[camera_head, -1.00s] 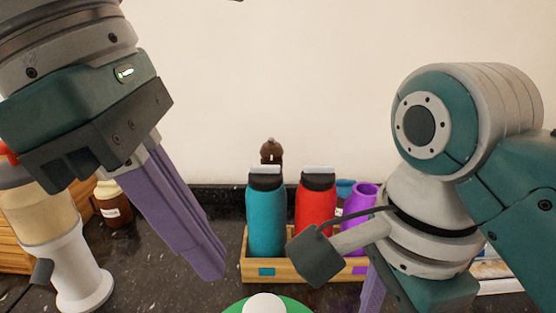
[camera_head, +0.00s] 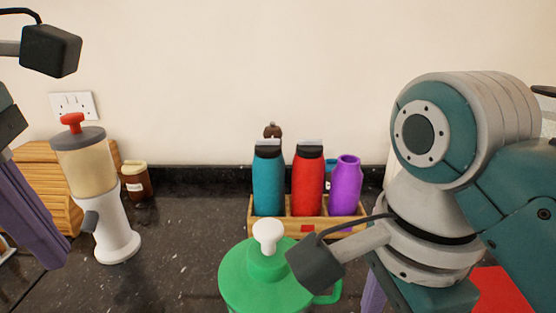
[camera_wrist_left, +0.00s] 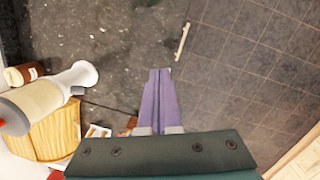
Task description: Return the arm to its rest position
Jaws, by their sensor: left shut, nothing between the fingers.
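My left gripper (camera_head: 52,256) is at the left edge of the head view, its purple fingers pointing down, with most of the arm out of frame. In the left wrist view its two fingers (camera_wrist_left: 159,76) lie together, shut and empty. It is left of the white dispenser with a red knob (camera_head: 112,235). My right arm (camera_head: 440,130) fills the right side of the head view. Only a bit of purple finger of my right gripper (camera_head: 373,296) shows at the bottom edge, so its opening is hidden.
A green lidded jug (camera_head: 262,285) stands front centre. Behind it, a wooden crate (camera_head: 290,225) holds teal, red and purple bottles. A brown jar (camera_head: 137,182) and a wooden box (camera_head: 40,175) stand at back left. The dark counter between dispenser and jug is clear. A red surface (camera_head: 500,291) shows lower right.

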